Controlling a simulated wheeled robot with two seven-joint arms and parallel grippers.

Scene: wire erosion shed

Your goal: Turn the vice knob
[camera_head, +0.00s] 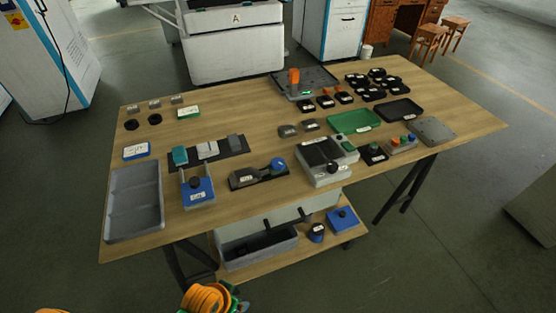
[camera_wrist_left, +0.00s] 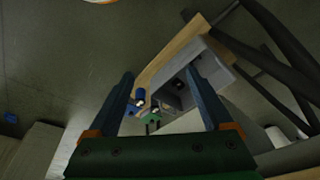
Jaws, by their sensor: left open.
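That view shows the lower shelf area beyond the fingers, not clearly the knob. My left gripper is not clearly visible in the head view, and my right gripper is not in view.
The wooden table (camera_head: 262,125) carries a grey divided tray (camera_head: 135,203) left of the fixture, a dark base with a blue ball (camera_head: 278,164) to its right, and a grey boxy device (camera_head: 327,160). A grey bin (camera_head: 260,255) stands on the lower shelf.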

